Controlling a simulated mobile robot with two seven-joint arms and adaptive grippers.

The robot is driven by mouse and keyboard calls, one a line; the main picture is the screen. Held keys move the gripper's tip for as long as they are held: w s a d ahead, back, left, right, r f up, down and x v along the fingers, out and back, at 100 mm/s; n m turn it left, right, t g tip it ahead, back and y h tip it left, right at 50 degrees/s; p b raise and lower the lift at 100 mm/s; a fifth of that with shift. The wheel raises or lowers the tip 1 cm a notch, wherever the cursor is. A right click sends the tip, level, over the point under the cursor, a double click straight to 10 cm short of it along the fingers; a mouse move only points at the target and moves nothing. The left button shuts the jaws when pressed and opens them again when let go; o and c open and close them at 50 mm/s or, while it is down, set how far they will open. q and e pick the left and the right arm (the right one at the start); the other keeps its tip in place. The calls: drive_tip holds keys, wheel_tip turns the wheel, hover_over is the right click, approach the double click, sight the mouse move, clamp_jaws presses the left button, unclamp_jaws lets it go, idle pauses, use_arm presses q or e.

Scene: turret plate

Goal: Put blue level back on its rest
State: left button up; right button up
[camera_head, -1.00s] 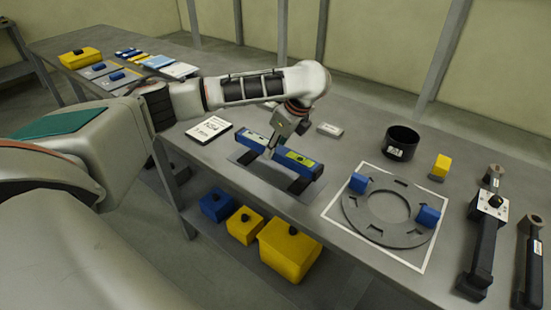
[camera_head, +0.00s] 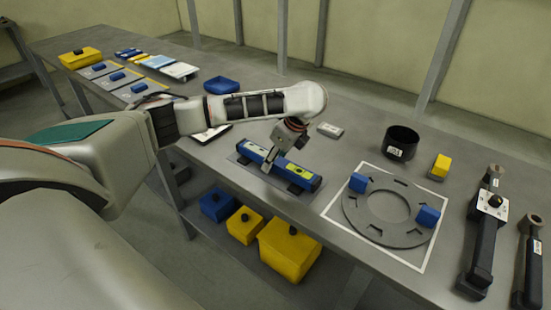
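The blue level (camera_head: 303,177) is a long blue bar with yellow-green vials, lying lengthwise over its rest near the table's front edge. The rest has dark supports (camera_head: 294,189) on a grey plate (camera_head: 268,184); the level covers most of them, and it looks seated on or very close to them. My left gripper (camera_head: 270,161) comes down from above at the level's middle, with its fingers around the bar; it appears shut on it. The fingertips are partly hidden. My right gripper is not in view.
A grey ring plate (camera_head: 357,215) with blue blocks lies to the right in a white-outlined square. A white-faced card (camera_head: 210,133) lies behind my arm.

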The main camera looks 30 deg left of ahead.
use_arm(q)
drive_tip(key=v, duration=1)
drive_tip(key=shift+r, duration=0.3)
drive_tip(key=shift+v, duration=0.8)
